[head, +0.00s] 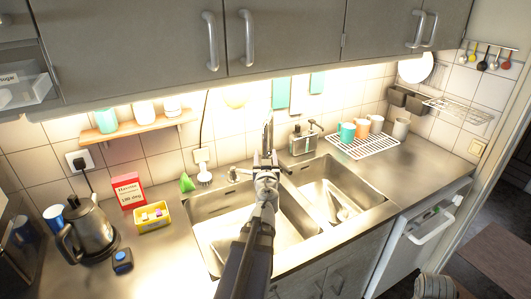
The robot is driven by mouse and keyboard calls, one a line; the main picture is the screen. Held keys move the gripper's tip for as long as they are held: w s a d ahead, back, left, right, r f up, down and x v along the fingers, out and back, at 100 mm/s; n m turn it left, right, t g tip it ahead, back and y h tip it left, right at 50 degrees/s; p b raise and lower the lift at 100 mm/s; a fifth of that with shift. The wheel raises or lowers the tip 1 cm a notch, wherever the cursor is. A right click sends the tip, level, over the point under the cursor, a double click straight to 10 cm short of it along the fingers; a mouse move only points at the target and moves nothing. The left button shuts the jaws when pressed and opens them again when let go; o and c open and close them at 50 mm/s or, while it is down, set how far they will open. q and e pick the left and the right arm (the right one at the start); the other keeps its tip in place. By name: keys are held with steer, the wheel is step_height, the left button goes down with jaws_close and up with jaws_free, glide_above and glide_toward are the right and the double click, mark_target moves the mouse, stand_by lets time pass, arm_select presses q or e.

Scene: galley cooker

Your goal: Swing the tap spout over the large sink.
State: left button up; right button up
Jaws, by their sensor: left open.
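The chrome tap (268,132) rises behind the double sink in the head view, near the divider between the basins. Its lower part is hidden behind my left gripper, so I cannot tell exactly which way the spout points. The large sink (205,238) is the left steel basin; the smaller basin (359,207) is on the right. My left gripper (265,158) is open, just in front of the tap in the picture; I cannot tell whether it touches it. My left arm crosses over the large sink and hides part of it. My right gripper is not in view.
A dish brush (205,176) and a green item (187,183) stand behind the large sink. A soap caddy (302,142) and a drying rack (362,147) with cups are to the right. Left are a kettle (88,228) and yellow box (152,217). Cupboards (290,35) overhang.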

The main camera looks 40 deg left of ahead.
arm_select(q)
steer(key=shift+w+d, duration=0.15)
steer(key=shift+w, duration=0.05)
steer(key=shift+c, duration=1.2)
steer(key=d+m, duration=0.1)
steer(key=m, duration=0.1)
steer(key=w+d+m+g+y, duration=0.1)
steer(key=d+m, duration=0.1)
steer(key=w+d+m, duration=0.1)
steer(key=d+m, duration=0.1)
steer(key=shift+f+m+g+y+b, duration=0.3)
steer(key=shift+f+g+y+b, duration=0.05)
steer(key=shift+g+y, duration=0.05)
steer(key=c, duration=0.6)
steer(key=d+m, duration=0.1)
steer(key=m, duration=0.1)
steer(key=d+m+g+y, duration=0.1)
steer(key=d+m, duration=0.1)
steer(key=d+m+g, duration=0.1)
steer(key=d+m, duration=0.1)
steer(key=shift+d+f, duration=0.2)
steer(key=shift+f, duration=0.05)
jaws_close()
steer(key=w+a+m, duration=0.1)
steer(key=w+a, duration=0.1)
steer(key=a, duration=0.8)
steer(key=shift+m+g+y, duration=0.3)
steer(key=shift+m+y, duration=0.1)
